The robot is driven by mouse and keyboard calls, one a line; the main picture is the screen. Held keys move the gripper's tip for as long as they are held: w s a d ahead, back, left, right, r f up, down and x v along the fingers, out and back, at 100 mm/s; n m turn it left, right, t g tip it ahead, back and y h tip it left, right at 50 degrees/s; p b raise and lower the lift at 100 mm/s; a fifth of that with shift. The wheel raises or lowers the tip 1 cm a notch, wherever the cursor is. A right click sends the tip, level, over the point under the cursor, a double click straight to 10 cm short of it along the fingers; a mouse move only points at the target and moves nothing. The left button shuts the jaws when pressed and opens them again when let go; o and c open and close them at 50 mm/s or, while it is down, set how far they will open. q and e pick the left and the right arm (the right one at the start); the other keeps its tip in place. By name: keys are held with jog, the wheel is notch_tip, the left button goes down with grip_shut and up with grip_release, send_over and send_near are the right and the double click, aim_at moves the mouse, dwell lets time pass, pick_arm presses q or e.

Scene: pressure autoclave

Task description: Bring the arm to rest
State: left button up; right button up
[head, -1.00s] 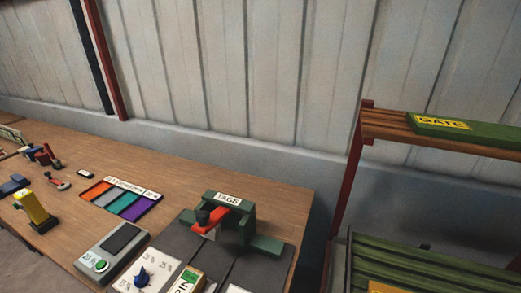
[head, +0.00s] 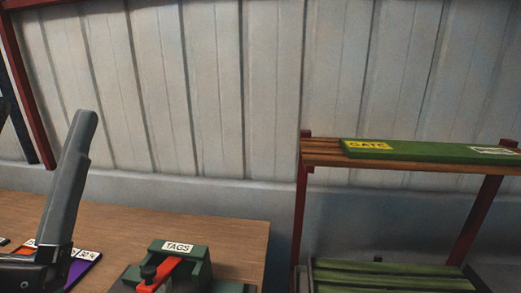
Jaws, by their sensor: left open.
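My left gripper (head: 60,200) shows at the lower left of the head view. One long grey finger points up and slightly right, and the rest of the gripper is cut off by the frame edge. It is open, with nothing seen in it. It stands in front of the wooden bench and hides part of the coloured tray (head: 84,262). My right gripper is not in view.
The wooden bench (head: 215,225) carries a green TAGS device (head: 188,258) with a red lever (head: 158,275). To the right stands a red-framed rack with a green GATE board (head: 425,150) on top and green slats (head: 390,279) below. A panelled wall is behind.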

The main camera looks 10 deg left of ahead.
pick_arm(q)
notch_tip(320, 180, up, 35)
jog(key=w+d+n+h+p, duration=0.1)
jog(key=h+p, duration=0.4)
jog(key=p, duration=3.1)
jog(key=shift+d+r+n+g+p, duration=0.2)
jog(key=shift+d+n+g+p, duration=0.1)
jog(key=shift+d+n, duration=0.45)
jog(key=shift+d, duration=0.1)
